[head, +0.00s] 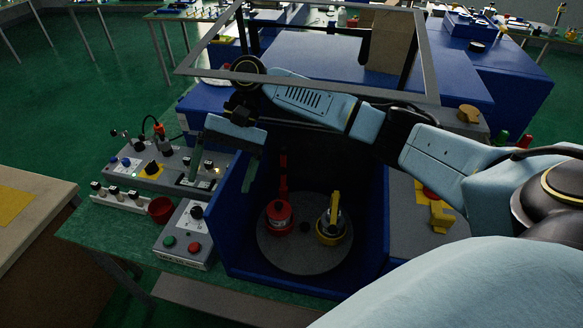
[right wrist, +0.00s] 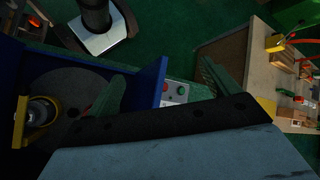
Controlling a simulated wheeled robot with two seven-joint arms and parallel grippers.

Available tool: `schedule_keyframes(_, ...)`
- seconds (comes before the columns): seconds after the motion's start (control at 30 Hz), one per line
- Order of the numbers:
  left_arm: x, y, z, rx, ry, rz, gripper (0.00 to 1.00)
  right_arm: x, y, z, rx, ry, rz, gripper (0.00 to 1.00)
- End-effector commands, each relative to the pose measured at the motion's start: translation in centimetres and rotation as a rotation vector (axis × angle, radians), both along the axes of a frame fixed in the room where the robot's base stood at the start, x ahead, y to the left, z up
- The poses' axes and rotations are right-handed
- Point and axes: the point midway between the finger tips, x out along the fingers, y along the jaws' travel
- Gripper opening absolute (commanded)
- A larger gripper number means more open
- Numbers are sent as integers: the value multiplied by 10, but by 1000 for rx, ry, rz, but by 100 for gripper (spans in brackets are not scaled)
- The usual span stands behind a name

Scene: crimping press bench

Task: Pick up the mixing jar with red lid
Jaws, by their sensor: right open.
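The red-topped jar (head: 279,215), which I take as the mixing jar with red lid, stands on a round grey plate (head: 305,258) inside a blue open-topped housing (head: 232,232). An upright red bar rises behind it. My right gripper (head: 220,182) is open and empty above the housing's left wall, up and left of the jar, not touching it. In the right wrist view, its two green fingers (right wrist: 165,85) are spread wide, one over the housing and one outside it. The red jar is mostly hidden there. My left gripper is not in view.
A second jar with a yellow clamp (head: 332,228) stands right of the red one and shows in the wrist view (right wrist: 40,110). A button box (head: 186,236), a red cup (head: 160,209) and a switch panel (head: 150,168) lie left of the housing. A grey frame (head: 310,86) spans above.

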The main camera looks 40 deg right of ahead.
Motion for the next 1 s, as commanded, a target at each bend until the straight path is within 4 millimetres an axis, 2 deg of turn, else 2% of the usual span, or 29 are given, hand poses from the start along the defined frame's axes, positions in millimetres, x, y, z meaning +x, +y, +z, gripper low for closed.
schedule_keyframes(0.03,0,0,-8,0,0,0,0,0,-14,-14,-64,-33,3,87)
schedule_keyframes(0.2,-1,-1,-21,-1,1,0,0,3,-56,-49,-301,-115,-33,87)
schedule_keyframes(0.4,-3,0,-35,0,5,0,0,7,-101,-78,-556,-198,-120,87)
schedule_keyframes(0.5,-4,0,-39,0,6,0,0,8,-116,-84,-641,-232,-156,87)
schedule_keyframes(0.67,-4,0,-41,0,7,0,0,10,-127,-94,-699,-253,-183,87)
schedule_keyframes(1.0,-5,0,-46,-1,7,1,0,11,-126,-155,-698,-252,-182,87)
